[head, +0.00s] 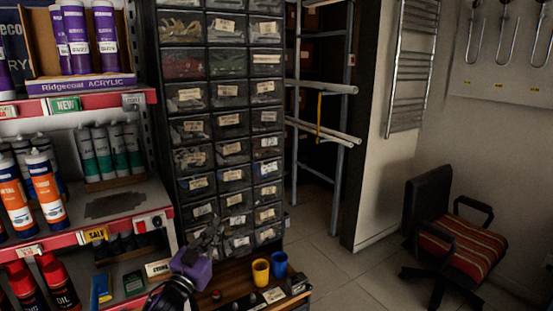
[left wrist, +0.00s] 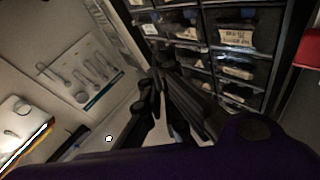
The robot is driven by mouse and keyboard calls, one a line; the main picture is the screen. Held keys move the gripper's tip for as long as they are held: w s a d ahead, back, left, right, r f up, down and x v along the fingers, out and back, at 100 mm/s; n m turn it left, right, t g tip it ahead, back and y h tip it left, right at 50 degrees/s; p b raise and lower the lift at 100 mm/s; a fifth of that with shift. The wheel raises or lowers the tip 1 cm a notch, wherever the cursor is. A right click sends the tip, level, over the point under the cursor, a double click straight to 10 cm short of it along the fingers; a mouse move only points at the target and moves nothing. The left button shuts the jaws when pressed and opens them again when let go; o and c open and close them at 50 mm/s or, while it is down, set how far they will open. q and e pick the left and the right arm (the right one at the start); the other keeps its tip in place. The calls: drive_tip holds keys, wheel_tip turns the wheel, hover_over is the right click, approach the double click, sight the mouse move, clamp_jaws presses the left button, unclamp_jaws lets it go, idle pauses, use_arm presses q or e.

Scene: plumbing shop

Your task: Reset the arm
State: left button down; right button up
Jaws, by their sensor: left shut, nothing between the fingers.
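My left gripper (head: 214,232) is in the lower middle of the head view, with its purple body and dark fingers pointing up. It is in front of the lower rows of the drawer cabinet (head: 222,120), close to the shelf's right end. In the left wrist view my left gripper's dark fingers (left wrist: 170,85) are together, with nothing held. My right gripper is in neither view.
A stocked shelf (head: 110,200) with tubes and cans stands at the left. Below my gripper, a wooden counter (head: 235,296) holds a yellow cup (head: 260,272) and a blue cup (head: 279,264). A chair (head: 450,240) stands at right. Open floor lies between.

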use_arm(q)
drive_tip(key=w+a+f+n+g+y, duration=0.15)
drive_tip(key=a+f+g+y, duration=0.45)
drive_tip(key=f, duration=0.6)
drive_tip(key=s+f, duration=0.9)
drive_tip(key=s+d+f+n+g, duration=0.1)
drive_tip(key=s+f, duration=0.5)
drive_tip(key=s, duration=0.4)
drive_tip(key=s+d+f+n+g, duration=0.1)
drive_tip(key=s+f+g, duration=0.1)
drive_tip(key=s+f, duration=0.55)
drive_tip(key=s+d+n+g, duration=0.1)
drive_tip(key=s+n+g, duration=0.1)
drive_tip(key=s, duration=2.4)
drive_tip(key=shift+d+f+y, duration=0.25)
drive_tip(key=shift+y, duration=0.15)
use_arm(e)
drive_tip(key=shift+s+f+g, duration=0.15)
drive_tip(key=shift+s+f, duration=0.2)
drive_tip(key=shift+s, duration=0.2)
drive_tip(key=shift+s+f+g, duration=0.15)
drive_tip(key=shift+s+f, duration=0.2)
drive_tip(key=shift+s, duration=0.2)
use_arm(q)
drive_tip(key=shift+s+n, duration=0.1)
drive_tip(key=shift+n, duration=0.15)
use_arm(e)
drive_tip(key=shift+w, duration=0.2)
